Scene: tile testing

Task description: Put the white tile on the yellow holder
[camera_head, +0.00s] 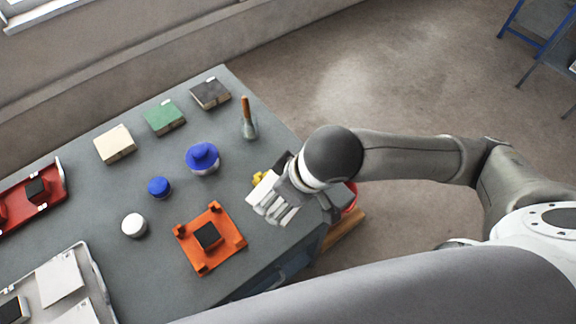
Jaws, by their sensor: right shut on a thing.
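My right gripper (272,214) reaches in from the right over the table's right part. It is shut on a white tile (261,187), which shows as a pale flat piece beside the fingers. A small yellow part (259,176), which looks like the yellow holder, shows just behind the tile. The tile, gripper and wrist hide most of it, so I cannot tell whether the tile touches it. My left gripper is not in view.
The grey table (150,175) bears an orange holder (194,252) with a black piece, blue-lidded containers (203,157), a white round jar (134,225), a brush (248,120), and cream (115,145), green (164,118) and dark (210,94) blocks. A tray (90,262) with white tiles stands lower left; a red holder (55,178) stands left.

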